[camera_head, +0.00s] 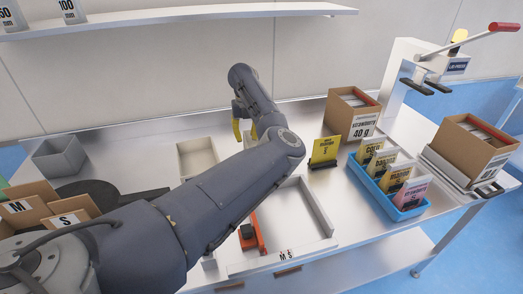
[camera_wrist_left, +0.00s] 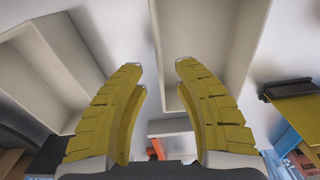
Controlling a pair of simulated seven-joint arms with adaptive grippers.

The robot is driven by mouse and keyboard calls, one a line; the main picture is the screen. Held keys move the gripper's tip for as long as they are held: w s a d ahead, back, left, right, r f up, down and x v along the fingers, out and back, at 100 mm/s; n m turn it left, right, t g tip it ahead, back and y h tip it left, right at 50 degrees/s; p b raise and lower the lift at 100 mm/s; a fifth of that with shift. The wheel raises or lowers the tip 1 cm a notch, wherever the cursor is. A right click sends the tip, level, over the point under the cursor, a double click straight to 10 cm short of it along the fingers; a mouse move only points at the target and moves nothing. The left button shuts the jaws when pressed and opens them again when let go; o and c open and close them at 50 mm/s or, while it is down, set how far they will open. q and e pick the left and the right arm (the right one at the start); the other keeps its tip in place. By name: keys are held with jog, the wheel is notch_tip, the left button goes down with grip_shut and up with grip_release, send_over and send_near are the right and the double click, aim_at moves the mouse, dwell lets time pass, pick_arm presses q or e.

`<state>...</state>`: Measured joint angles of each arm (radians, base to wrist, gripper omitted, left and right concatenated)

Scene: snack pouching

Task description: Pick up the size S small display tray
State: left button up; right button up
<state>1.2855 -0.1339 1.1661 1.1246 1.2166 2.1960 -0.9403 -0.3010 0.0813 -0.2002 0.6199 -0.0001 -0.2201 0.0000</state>
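A small pale open tray (camera_head: 183,161) stands on the table left of my left forearm. No size mark is readable on it, so I cannot tell whether it is the size S display tray. My left gripper (camera_head: 244,128) has yellow fingers and is to the right of this tray, partly hidden behind my arm. In the left wrist view the left gripper (camera_wrist_left: 160,75) is open with nothing between its fingers. Pale open trays show there beyond the left finger (camera_wrist_left: 62,62) and beyond the right finger (camera_wrist_left: 245,45). My right gripper is not in view.
A grey bin (camera_head: 58,158) stands at left, near brown boxes marked M and S (camera_head: 62,218). A low pale frame (camera_head: 318,207) and orange tool (camera_head: 258,232) lie in front. A yellow pouch (camera_head: 325,151), blue pouch tray (camera_head: 368,185) and press (camera_head: 425,60) are right.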

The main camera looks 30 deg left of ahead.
pick_arm(q)
jog(key=shift+f, duration=1.85)
grip_shut()
